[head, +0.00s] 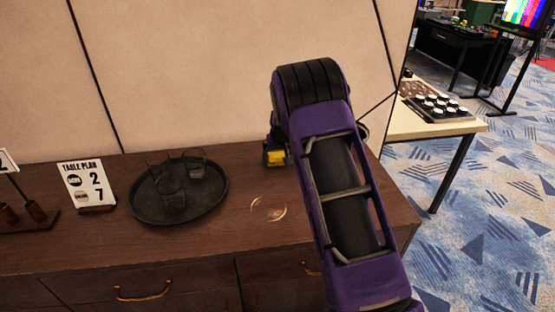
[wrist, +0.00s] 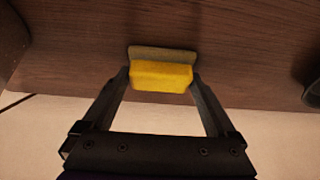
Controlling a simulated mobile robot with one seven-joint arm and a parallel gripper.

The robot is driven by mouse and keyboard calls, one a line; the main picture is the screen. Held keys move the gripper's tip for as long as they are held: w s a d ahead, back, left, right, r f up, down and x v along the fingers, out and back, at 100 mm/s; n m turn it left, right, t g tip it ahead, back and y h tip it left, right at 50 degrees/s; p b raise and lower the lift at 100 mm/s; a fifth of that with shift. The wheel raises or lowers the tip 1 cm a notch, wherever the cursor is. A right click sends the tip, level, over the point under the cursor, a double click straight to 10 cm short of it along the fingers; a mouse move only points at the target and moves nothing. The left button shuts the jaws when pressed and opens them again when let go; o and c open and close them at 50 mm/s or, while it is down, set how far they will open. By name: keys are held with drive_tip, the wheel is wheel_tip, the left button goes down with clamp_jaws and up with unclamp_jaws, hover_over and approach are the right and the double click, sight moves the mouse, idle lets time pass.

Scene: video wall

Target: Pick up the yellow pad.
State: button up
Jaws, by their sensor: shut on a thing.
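The yellow pad (wrist: 161,77) is between the fingertips of my gripper (wrist: 160,78) in the wrist view, and both fingers touch its ends. A grey-brown strip runs along its far edge; I cannot tell whether it is the pad's other layer or a shadow. In the head view a small part of the yellow pad (head: 276,158) shows at the back of the dark wooden sideboard (head: 240,190). My gripper is mostly hidden there behind my purple arm. I cannot tell whether the pad rests on the wood or is just above it.
A round black tray (head: 215,206) with several glasses stands left of my arm. A table plan sign (head: 87,187) stands further left. Clear rings (head: 268,208) lie on the wood between tray and arm. The wall is close behind. A white table (head: 415,125) stands at right.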

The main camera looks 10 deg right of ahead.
sight(278, 154)
drive_tip(key=shift+c, duration=0.4)
drive_tip(key=shift+r, duration=0.3)
wheel_tip(278, 154, up, 9)
drive_tip(key=shift+r, duration=0.2)
